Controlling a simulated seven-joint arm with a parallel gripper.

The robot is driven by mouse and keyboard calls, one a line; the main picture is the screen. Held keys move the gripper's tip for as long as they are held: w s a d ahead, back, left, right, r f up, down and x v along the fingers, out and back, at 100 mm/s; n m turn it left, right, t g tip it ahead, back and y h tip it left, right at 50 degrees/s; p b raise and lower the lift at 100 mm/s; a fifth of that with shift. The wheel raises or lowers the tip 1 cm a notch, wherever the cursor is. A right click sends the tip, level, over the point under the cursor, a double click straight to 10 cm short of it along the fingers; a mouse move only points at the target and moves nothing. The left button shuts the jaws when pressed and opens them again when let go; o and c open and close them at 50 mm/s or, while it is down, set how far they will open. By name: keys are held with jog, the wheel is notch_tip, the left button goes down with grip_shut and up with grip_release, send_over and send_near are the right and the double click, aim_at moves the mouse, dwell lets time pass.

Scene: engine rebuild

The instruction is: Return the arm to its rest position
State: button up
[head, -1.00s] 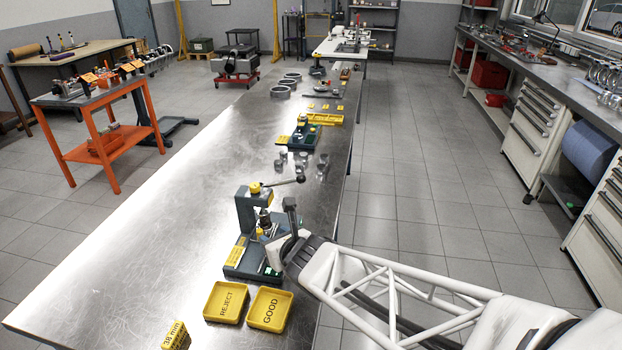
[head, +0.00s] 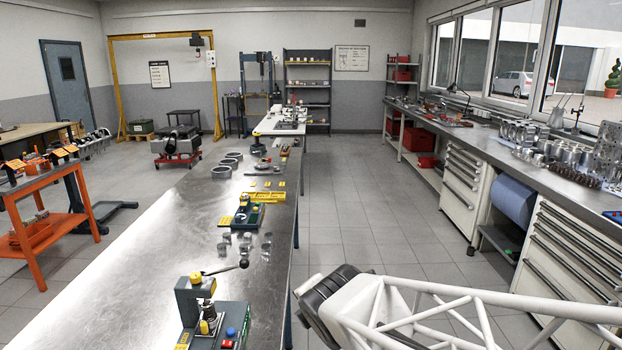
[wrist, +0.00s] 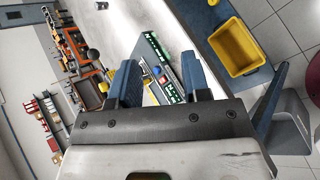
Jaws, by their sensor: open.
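My gripper shows in the wrist view (wrist: 160,82), with its two blue-grey fingers spread apart and nothing seen between them. In the head view my arm's white lattice link and dark end stand to the right of the long steel bench (head: 130,285), over the floor side. The fingertips cannot be made out there. The bench press fixture (head: 205,312), with its black-knobbed lever, stands on the bench to the left of my arm, clear of it.
Small metal cylinders (head: 246,243) and a yellow tray (head: 264,197) stand farther along the bench. A yellow bin (wrist: 238,47) shows in the wrist view. White drawer cabinets (head: 566,255) line the right side. The tiled aisle (head: 350,215) between is clear.

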jog(key=s+d+r+m+g+h, duration=0.1)
jog(key=s+d+r+m+g, duration=0.1)
jog(key=s+d+m, duration=0.7)
jog(key=s+d+r+m+g+h, duration=0.1)
jog(key=s+d+r+m+g, duration=0.2)
jog(key=s+d+m, duration=0.6)
jog(key=s+m+g, duration=0.1)
jog(key=m, duration=0.8)
jog(key=shift+g+h, duration=0.4)
